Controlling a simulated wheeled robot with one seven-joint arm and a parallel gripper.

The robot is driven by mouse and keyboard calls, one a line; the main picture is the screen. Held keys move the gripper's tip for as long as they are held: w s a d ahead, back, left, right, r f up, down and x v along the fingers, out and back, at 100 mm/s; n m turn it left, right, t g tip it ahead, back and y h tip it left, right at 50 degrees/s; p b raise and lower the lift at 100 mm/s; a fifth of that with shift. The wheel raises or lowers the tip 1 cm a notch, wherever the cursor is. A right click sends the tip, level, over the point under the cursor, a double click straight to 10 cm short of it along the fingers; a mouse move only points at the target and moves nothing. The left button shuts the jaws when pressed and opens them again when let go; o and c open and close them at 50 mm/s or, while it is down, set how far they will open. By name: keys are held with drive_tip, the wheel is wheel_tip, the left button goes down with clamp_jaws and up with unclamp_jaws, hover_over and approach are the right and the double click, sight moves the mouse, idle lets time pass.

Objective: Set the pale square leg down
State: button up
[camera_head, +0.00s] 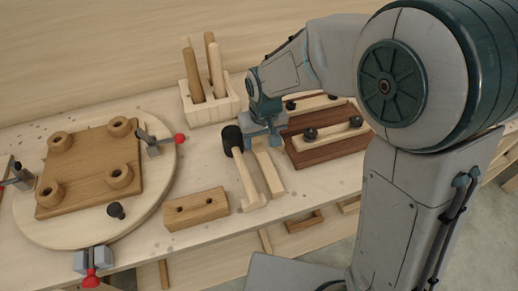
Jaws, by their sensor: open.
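A pale square leg (268,169) lies on the workbench, its far end just under my gripper (264,139). My gripper is open, pointing down over that end. Its fingers are small in this view, and I cannot tell if they touch the leg. The near end of the leg shows bare on the bench top.
A black-headed mallet (247,183) lies close along the leg's left side. A drilled wooden block (197,208) lies to the left, near the front edge. A rack (213,110) of upright legs stands behind. A brown board with clamping bars (328,150) is at right. A seat with round sockets (91,166) lies on a round turntable (157,178).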

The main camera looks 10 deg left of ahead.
sight(259, 150)
drive_tip(key=shift+w+a+f, duration=0.1)
drive_tip(key=shift+a+f, duration=0.1)
drive_tip(key=shift+f, duration=0.9)
drive_tip(key=shift+w+a+f, duration=0.1)
drive_tip(key=shift+a+f, duration=0.05)
drive_tip(key=shift+f, duration=0.9)
drive_tip(key=c, duration=1.2)
drive_tip(key=shift+r, duration=0.2)
